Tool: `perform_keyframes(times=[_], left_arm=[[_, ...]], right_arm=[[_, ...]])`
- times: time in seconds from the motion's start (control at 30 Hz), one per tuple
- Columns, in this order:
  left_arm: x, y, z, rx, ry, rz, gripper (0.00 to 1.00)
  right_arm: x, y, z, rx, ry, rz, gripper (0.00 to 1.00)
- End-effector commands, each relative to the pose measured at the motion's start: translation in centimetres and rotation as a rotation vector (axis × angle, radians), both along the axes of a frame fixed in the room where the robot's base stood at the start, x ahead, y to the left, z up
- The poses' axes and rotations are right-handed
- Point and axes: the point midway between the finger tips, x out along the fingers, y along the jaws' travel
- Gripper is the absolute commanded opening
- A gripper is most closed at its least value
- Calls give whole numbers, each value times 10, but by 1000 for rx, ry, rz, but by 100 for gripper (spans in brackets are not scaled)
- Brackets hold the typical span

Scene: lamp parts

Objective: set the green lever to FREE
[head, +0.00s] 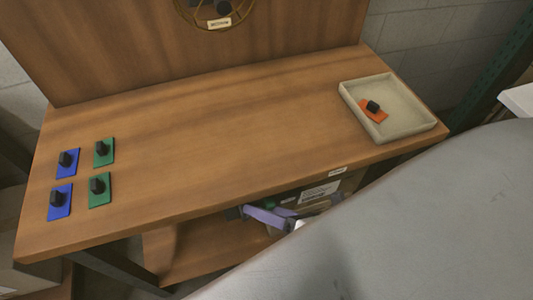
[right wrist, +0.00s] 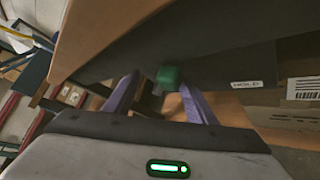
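The green lever (right wrist: 168,76) shows in the right wrist view as a small green block at the dark underside of the table's front edge. My right gripper (right wrist: 159,86) has its two purple fingers apart, one on each side of the lever in that view. I see gaps beside the lever, and no clear contact. A white label reading HOLD (right wrist: 247,84) is on the dark front panel to the right of the lever. I cannot make out a FREE label. In the head view the right gripper is below the front edge, partly hidden. My left gripper is not in view.
The wooden table (head: 215,130) carries blue plates (head: 60,202) and green plates (head: 100,190) with black knobs at left. A pale tray (head: 408,130) at right holds an orange plate (head: 373,110) with a black knob. A labelled cardboard box (head: 318,192) is under the table. The tabletop's middle is clear.

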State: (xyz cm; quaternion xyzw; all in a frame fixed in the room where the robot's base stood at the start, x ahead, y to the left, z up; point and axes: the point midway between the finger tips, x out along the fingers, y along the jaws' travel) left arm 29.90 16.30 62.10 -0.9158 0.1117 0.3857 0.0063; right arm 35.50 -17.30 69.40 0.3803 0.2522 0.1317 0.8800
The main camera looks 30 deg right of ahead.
Motion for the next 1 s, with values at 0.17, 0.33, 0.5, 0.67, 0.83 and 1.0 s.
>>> perform_keyframes(times=[0.17, 0.33, 0.5, 0.67, 0.83, 1.0], left_arm=[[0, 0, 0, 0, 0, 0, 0], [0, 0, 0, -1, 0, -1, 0], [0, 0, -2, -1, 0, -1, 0], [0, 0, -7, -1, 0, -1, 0], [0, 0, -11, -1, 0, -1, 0], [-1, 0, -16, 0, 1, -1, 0]], right_arm=[[2, 0, 3, 0, -8, 1, 47], [3, 1, 4, 1, -10, 1, 47], [-1, -1, 3, 0, -8, 0, 47], [-11, -6, 4, 2, -4, 0, 47], [-21, -12, 6, 0, -4, 0, 47], [-32, -18, 8, 0, -1, -1, 47]])
